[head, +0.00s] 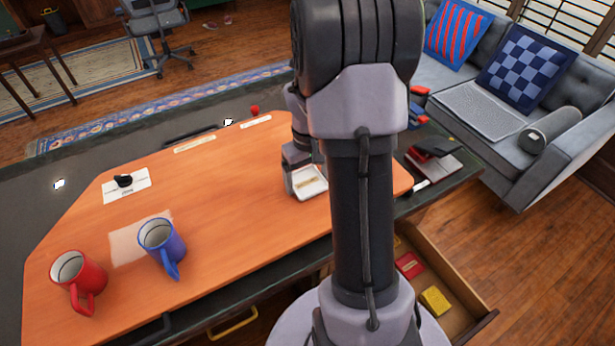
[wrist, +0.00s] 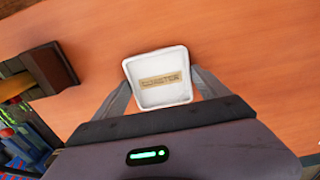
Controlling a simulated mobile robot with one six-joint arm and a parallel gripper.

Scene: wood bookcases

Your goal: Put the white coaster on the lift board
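The white coaster (head: 308,183) is a shallow square tray with raised edges, at the right part of the orange desk surface. In the wrist view the coaster (wrist: 158,62) carries a tan label reading COASTER. My gripper (head: 300,172) has a grey finger against each of two opposite sides of it and appears shut on it. Whether the coaster touches the desk is unclear. I cannot tell for sure which item is the lift board. A white labelled card (head: 135,190) with a black object on it and a pale flat square (head: 128,243) lie at the left.
A blue mug (head: 162,247) stands at the pale square's right edge. A red mug (head: 78,280) stands farther left. Tan label strips (head: 194,144) lie along the back. An open drawer (head: 455,312) is at front right. The orange middle (head: 235,205) is clear.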

